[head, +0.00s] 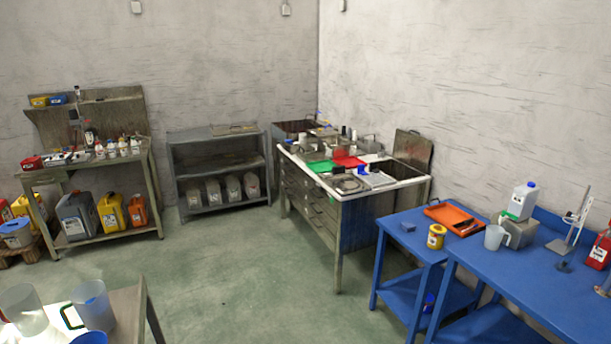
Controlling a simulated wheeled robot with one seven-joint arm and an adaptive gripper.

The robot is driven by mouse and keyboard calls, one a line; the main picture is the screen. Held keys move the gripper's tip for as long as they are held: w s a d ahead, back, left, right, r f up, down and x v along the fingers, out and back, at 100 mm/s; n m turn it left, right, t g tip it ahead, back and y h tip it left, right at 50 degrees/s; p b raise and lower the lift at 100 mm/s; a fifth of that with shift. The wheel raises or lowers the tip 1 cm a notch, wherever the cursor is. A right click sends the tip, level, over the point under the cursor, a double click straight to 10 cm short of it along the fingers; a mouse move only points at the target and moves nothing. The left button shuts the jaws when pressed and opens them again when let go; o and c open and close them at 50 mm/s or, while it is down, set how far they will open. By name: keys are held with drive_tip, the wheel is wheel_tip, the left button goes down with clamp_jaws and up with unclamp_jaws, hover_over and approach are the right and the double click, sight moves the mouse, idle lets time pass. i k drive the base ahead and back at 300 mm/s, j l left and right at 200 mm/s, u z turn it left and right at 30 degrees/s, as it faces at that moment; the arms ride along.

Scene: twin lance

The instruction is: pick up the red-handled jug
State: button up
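My gripper is not in view.
The light-topped table (124,312) is cut off at the lower left, with a blue container (90,338) at its front. Green floor (240,285) between the tables is clear.

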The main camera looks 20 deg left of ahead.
sight(21, 303)
drive_tip(key=i+j+u, duration=0.25)
drive_tip(key=u, duration=0.2)
drive_tip(key=i+j+u, duration=0.1)
drive_tip(key=i+u, duration=0.8)
drive_tip(key=i+l+u, duration=0.2)
drive_tip(key=i+u, duration=0.25)
drive_tip(key=i+j+u, duration=0.15)
drive_tip(key=u, duration=0.3)
drive_tip(key=i+u, duration=0.65)
drive_tip(key=u, duration=0.25)
drive_tip(key=i+j+u, duration=0.2)
drive_tip(key=i, duration=0.25)
drive_tip(key=l, duration=0.1)
